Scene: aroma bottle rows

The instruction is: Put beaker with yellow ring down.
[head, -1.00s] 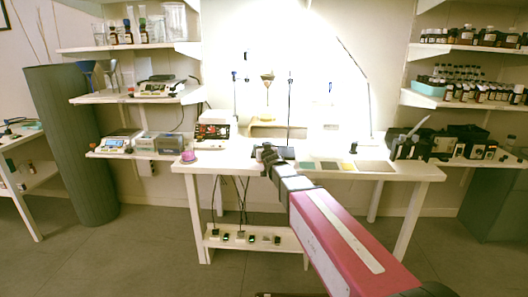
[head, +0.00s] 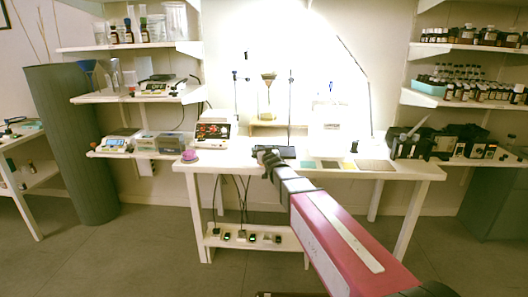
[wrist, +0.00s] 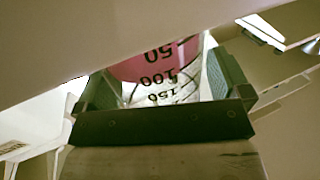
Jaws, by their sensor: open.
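A clear beaker with black markings and pink contents (wrist: 158,72) shows in the wrist view between the two fingers of my gripper (wrist: 165,82). The fingers are open, one on each side of it. I see no yellow ring; part of the beaker is covered by a pale surface across the top of that view. In the head view my gripper (head: 264,153) is low over the white table (head: 225,162), near its middle. I cannot make out the beaker there.
A pink-purple vessel (head: 189,156) stands at the table's left end. A red-fronted device (head: 213,131) and a stand with a glass funnel (head: 268,77) are behind. Flat coloured plates (head: 330,164) lie to the right of my gripper. Some bare tabletop shows at the front.

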